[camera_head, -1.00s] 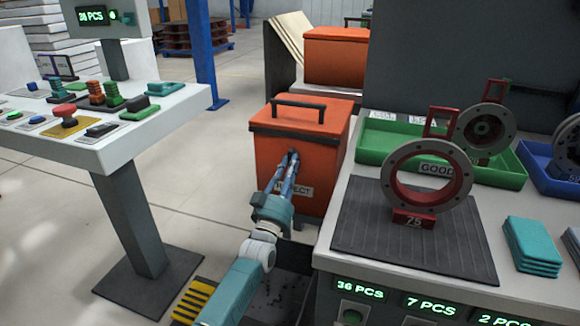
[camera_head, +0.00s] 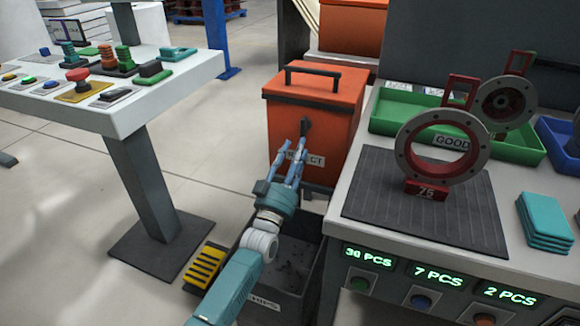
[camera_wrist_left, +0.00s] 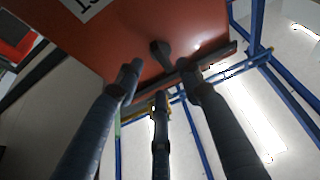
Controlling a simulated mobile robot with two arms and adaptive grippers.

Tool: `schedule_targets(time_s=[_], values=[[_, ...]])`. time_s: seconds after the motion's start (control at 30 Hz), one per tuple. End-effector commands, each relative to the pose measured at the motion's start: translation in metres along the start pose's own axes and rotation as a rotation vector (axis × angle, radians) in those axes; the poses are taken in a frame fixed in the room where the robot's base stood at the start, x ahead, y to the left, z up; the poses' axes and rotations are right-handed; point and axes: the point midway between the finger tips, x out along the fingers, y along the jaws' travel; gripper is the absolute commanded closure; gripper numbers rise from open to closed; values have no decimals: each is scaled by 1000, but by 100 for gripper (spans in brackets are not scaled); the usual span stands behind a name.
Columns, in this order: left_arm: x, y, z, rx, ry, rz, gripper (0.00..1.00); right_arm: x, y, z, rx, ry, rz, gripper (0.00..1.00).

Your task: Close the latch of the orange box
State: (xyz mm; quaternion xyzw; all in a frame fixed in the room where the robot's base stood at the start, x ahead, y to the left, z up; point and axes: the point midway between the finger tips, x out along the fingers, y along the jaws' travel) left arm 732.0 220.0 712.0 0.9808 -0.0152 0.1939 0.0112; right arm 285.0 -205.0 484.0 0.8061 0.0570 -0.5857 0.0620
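The orange box (camera_head: 325,118) stands left of the workbench with its lid (camera_head: 315,83) down and a black handle on top. Its small dark latch (camera_head: 305,127) is on the front face, just below the lid's dark rim, and hangs down close against it as far as I can tell. It also shows in the left wrist view (camera_wrist_left: 160,53). My left gripper (camera_head: 297,160) is in front of the box, just below the latch, with its fingers spread and empty. In the left wrist view the fingers (camera_wrist_left: 158,82) are apart, with the latch beyond them. My right gripper is out of view.
A dark bin (camera_head: 285,265) sits on the floor below my left gripper. The workbench (camera_head: 350,228) with a red ring stand is close on the right, and a button console (camera_head: 165,100) is at left. A second orange box (camera_head: 352,28) is behind.

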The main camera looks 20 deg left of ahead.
Motion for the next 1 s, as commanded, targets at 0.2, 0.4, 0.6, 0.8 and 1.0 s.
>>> schedule_targets(time_s=[0.2,0.4,0.6,0.8,1.0], values=[[-43,0,1,-1,-2,0,62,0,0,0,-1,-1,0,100],[-60,0,0,0,0,0,62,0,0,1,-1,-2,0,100],[-62,0,0,0,0,0,62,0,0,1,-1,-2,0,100],[-61,0,0,0,0,0,62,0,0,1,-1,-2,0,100],[-61,0,0,0,-1,0,62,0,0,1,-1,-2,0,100]])
